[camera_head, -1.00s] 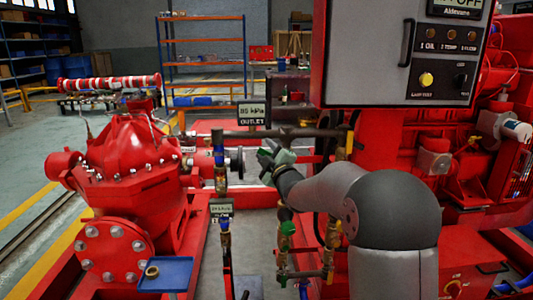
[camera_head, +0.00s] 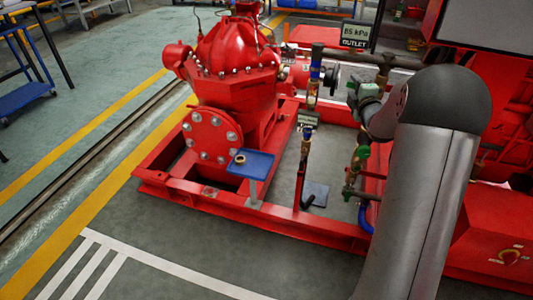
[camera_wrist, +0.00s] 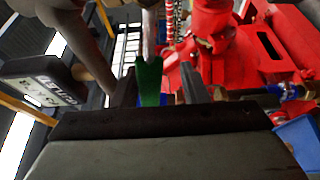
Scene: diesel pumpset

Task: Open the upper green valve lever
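The upper green valve lever (camera_wrist: 149,82) shows in the wrist view between the two dark fingers of my gripper (camera_wrist: 157,78). It is nearer the left finger, with a clear gap to the right finger. The fingers are apart. In the head view my gripper (camera_head: 357,92) is at the upper part of the brass pipework, right of the red pump; the upper lever is hard to tell apart from it there. A lower green valve handle (camera_head: 363,152) sits on the pipe below.
The outlet display (camera_head: 355,37) hangs above the pipework; it also shows in the wrist view (camera_wrist: 42,90). The red pump (camera_head: 236,70) stands left. A small blue tray (camera_head: 262,166) holds a brass ring (camera_head: 240,160). A dark pipe crosses close to my gripper.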

